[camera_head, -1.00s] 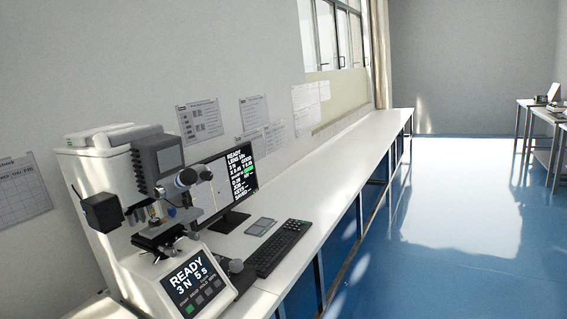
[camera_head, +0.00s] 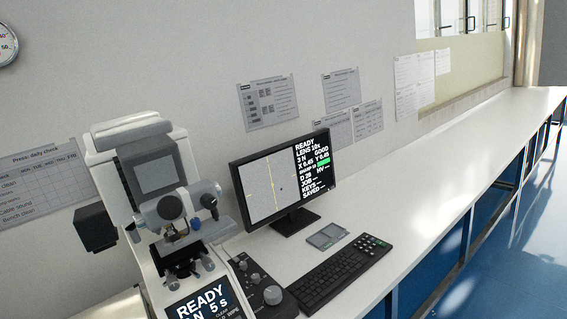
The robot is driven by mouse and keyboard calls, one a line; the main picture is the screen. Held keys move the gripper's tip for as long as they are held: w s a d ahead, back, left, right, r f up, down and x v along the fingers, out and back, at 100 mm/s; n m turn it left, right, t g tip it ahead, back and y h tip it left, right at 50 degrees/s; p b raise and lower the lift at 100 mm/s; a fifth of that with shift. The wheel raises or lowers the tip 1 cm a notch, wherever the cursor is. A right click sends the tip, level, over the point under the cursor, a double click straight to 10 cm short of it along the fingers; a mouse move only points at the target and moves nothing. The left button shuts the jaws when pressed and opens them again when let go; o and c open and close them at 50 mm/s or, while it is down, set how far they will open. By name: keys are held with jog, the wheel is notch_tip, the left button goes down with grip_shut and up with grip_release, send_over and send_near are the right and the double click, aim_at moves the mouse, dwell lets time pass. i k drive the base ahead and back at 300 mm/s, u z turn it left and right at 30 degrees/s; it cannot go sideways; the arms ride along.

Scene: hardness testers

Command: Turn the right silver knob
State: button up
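A white hardness tester (camera_head: 130,150) with a grey head and eyepieces stands at the lower left. Its front panel (camera_head: 208,302) reads READY and is cut by the bottom edge. A dark control box (camera_head: 258,290) sits against its right side, carrying small silver-grey knobs. The nearest, rightmost one (camera_head: 272,295) is largest and sits low in the picture; a smaller one (camera_head: 255,279) is just behind it to the left. Their turn angle is too small to read. My gripper is not in view.
A monitor (camera_head: 283,180) stands right of the tester on the long white bench (camera_head: 440,190). A black keyboard (camera_head: 340,272) and a small grey pad (camera_head: 327,236) lie in front of it. The bench is clear farther right. Blue floor (camera_head: 520,250) is open beyond its edge.

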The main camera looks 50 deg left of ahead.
aim_at(208, 263)
jog(key=u, duration=0.5)
jog(key=i, duration=1)
jog(key=u, duration=0.6)
jog(key=k, duration=0.85)
jog(key=u, duration=0.15)
jog(key=i, duration=0.9)
jog(key=u, duration=0.25)
jog(key=k, duration=0.9)
jog(key=z, duration=0.05)
